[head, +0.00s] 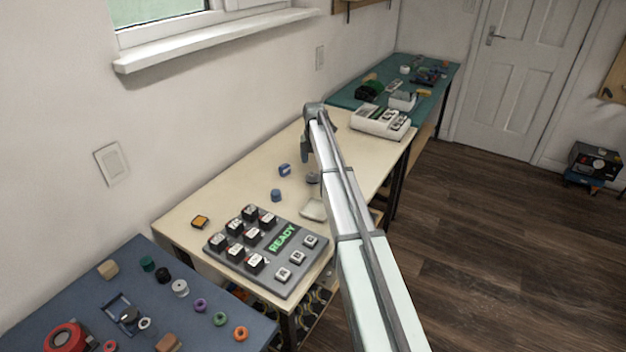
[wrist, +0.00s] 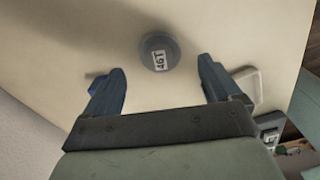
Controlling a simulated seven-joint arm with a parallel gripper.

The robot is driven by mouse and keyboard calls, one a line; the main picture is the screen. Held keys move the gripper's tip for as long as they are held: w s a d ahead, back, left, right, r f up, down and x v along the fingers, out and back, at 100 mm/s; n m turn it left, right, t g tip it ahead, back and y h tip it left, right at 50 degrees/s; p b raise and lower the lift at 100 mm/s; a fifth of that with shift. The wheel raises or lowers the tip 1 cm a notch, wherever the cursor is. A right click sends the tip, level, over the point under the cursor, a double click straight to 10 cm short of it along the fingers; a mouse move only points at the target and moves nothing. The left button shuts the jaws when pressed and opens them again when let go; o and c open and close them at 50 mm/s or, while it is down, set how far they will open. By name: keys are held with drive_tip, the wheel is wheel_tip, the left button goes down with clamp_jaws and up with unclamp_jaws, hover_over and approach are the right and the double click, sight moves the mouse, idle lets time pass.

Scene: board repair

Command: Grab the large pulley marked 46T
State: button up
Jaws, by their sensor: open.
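The large pulley (wrist: 158,51) is a round grey disc with a white label reading 46T. It lies on the cream table in the wrist view, just beyond my gripper's fingertips and roughly between them. My gripper (wrist: 163,78) is open, with its two blue fingers spread apart and nothing between them. In the head view the pulley (head: 313,178) shows only as a small grey shape beside my arm.
A grey keypad (head: 266,250) with a READY display stands on the near part of the cream table (head: 235,188). A pale tray (head: 314,209) lies near the pulley. Two small blue parts (head: 285,170) are to its left. A white device (head: 380,122) stands at the far end.

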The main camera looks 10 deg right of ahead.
sight(313, 174)
drive_tip(key=shift+a+f, duration=0.15)
drive_tip(key=shift+f, duration=2.8)
drive_tip(key=shift+c, duration=0.4)
drive_tip(key=c, duration=1.1)
